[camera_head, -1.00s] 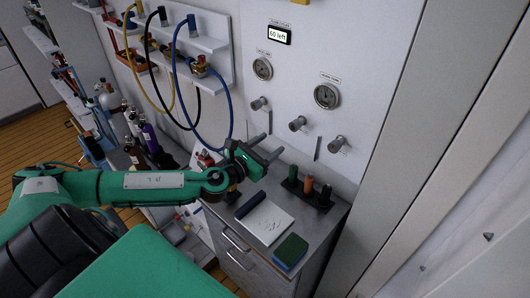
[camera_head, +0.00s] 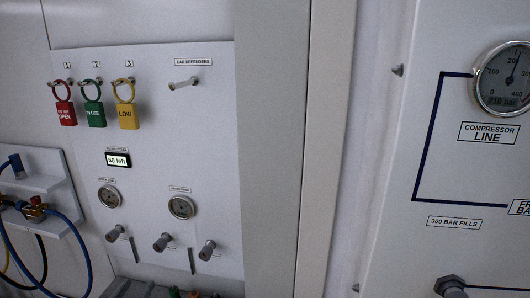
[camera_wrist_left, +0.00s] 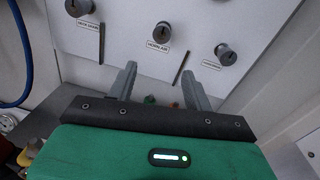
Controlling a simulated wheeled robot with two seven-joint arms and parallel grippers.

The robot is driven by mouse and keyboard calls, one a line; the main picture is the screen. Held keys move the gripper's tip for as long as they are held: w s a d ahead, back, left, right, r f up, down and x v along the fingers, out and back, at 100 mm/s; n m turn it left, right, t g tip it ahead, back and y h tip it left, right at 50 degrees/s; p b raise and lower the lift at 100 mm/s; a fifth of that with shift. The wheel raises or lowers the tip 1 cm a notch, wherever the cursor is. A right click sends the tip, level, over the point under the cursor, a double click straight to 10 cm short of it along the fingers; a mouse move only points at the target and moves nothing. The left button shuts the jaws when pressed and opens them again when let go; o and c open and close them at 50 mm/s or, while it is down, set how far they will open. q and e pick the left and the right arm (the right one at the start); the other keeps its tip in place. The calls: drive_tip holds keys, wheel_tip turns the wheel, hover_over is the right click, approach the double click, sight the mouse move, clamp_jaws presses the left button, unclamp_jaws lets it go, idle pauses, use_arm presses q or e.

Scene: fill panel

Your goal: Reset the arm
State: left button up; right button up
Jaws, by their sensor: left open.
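My left gripper (camera_wrist_left: 158,72) shows in the left wrist view, its two grey fingers apart with nothing between them. It points at the lower part of the white panel (camera_wrist_left: 120,45), below a row of knobs such as the middle knob (camera_wrist_left: 161,32). I cannot tell how far the fingertips are from the panel. In the head view neither my left arm nor its gripper shows. My right arm and gripper show in neither view.
The head view shows the panel (camera_head: 150,140) with red (camera_head: 65,110), green (camera_head: 94,113) and yellow (camera_head: 126,115) padlock tags, two small gauges and several knobs. A blue hose (camera_head: 40,285) hangs at left. A compressor gauge (camera_head: 505,78) is at right.

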use_arm(q)
drive_tip(key=s+d+f+n+g, duration=0.4)
drive_tip(key=s+f+n+g, duration=0.1)
drive_tip(key=s+n, duration=0.5)
drive_tip(key=s+d+f+n+g, duration=0.35)
drive_tip(key=s+f+n, duration=0.35)
drive_tip(key=n, duration=0.5)
drive_tip(key=s+d+f+n+g, duration=0.35)
drive_tip(key=s+n+g, duration=0.25)
drive_tip(key=s+n, duration=0.4)
wheel_tip(320, 180, down, 33)
drive_tip(key=n+b, duration=0.1)
drive_tip(key=s+a+f+g, duration=0.1)
drive_tip(key=s+f, duration=0.8)
drive_tip(key=f, duration=0.1)
drive_tip(key=s+a+f+g+y+b, duration=0.1)
drive_tip(key=s+a+f, duration=0.1)
drive_tip(key=s+f, duration=0.8)
drive_tip(key=shift+s+a+f, duration=0.15)
drive_tip(key=shift+a+f, duration=0.1)
drive_tip(key=shift+f, duration=0.1)
